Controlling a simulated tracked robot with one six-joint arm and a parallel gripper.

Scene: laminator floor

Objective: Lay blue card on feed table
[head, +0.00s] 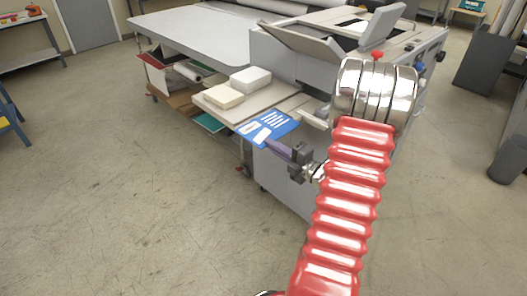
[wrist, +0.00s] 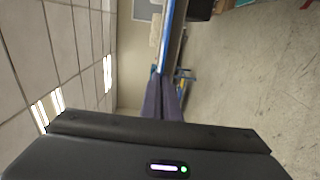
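The blue card (head: 265,127), with white printed marks, is out past my fingertips in the head view. In the wrist view the card (wrist: 167,35) shows nearly edge-on as a thin blue strip. My gripper (head: 273,146) has purple-grey fingers, shut on the card's near edge; the fingers also show close together in the wrist view (wrist: 162,88). The beige side shelf of the machine, apparently the feed table (head: 285,98), lies just behind the card. The card overlaps its front corner in the picture; I cannot tell whether they touch.
Two white paper stacks, a larger (head: 250,79) and a smaller (head: 223,96), occupy the left of the shelf. The grey laminator (head: 300,70) stands behind and right. A wide pale table (head: 195,32) is at the back. The floor (head: 120,200) at left is clear.

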